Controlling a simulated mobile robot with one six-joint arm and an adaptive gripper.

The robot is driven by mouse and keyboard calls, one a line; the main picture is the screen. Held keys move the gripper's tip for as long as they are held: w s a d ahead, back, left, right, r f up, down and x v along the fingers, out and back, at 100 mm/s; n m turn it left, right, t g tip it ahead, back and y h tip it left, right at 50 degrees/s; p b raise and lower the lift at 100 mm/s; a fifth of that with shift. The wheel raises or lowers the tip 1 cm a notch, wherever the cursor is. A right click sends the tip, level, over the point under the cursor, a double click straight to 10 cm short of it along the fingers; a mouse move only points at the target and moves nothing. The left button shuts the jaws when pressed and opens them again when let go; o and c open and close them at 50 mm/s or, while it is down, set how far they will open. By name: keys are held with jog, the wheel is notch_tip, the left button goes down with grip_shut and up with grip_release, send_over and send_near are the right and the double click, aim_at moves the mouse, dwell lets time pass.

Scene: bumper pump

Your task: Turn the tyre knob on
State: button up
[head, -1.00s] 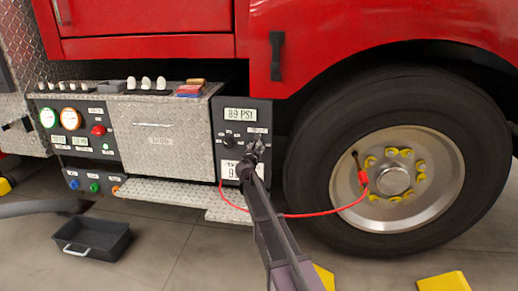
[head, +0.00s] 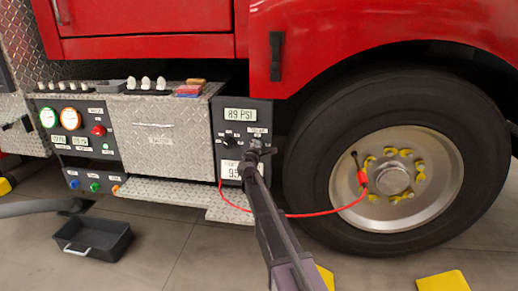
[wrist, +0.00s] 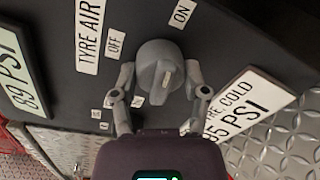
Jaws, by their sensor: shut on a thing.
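The tyre knob (wrist: 160,62) is a round grey knob with a pale raised bar, on a dark panel below the "TYRE AIR" label (wrist: 89,36) in the wrist view. "OFF" (wrist: 115,43) and "ON" (wrist: 182,13) labels sit near it. My gripper (wrist: 158,82) has a finger on each side of the knob and is shut on it. In the head view my gripper (head: 256,150) is at the right panel (head: 223,175) and hides the knob there.
An "89 PSI" display (head: 240,115) is above my gripper, and a "95 PSI" cold label (wrist: 250,104) is beside the knob. A red hose (head: 320,214) runs to the wheel (head: 440,185). A diamond-plate step (head: 165,192) sticks out below. A black tray (head: 92,238) lies on the floor.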

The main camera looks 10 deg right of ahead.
jog(key=shift+s+d+m, duration=0.15)
jog(key=shift+d+m, duration=0.15)
jog(key=shift+m, duration=0.9)
jog(key=o, duration=1.2)
jog(key=shift+c, duration=0.2)
jog(key=shift+a, duration=0.15)
